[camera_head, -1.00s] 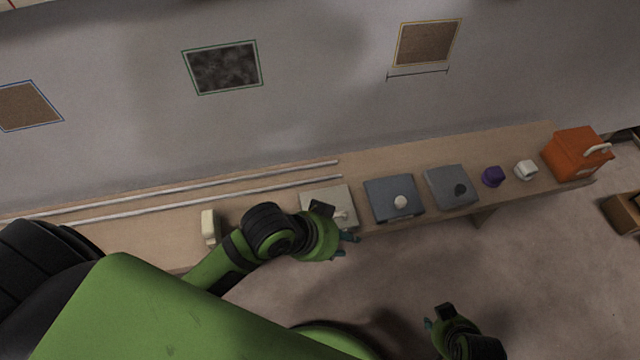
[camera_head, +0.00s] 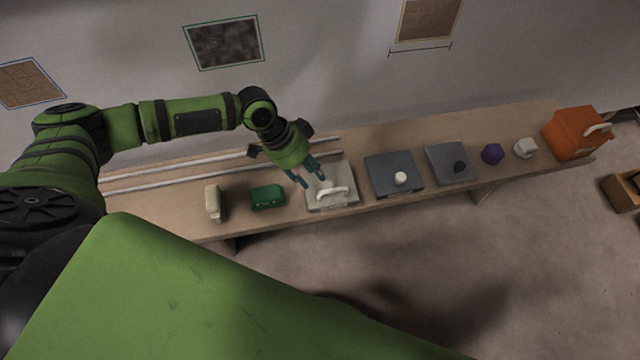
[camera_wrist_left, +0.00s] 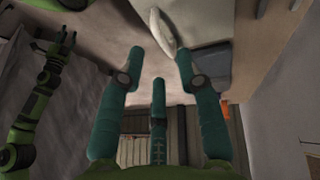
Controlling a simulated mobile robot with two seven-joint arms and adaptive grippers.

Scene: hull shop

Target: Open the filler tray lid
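A pale grey box (camera_head: 345,199) with a white bar handle (camera_head: 331,192) stands on the bench, its lid shut; I take it for the filler tray. In the left wrist view, the handle (camera_wrist_left: 162,32) and part of the box (camera_wrist_left: 205,18) show beyond the fingertips. My left gripper (camera_head: 305,179) is open and empty, its teal fingers spread just above the box's left side. It appears apart from the handle. In the left wrist view, my right gripper (camera_wrist_left: 57,45) appears small at the left; its finger opening is unclear.
Left of the box lie a green box (camera_head: 267,197) and a cream object (camera_head: 213,203). Two blue-grey boxes with knobs (camera_head: 380,183) (camera_head: 450,170), a purple piece (camera_head: 492,153), a white piece (camera_head: 525,148) and an orange case (camera_head: 575,138) stand right. Long rods (camera_head: 170,180) lie behind.

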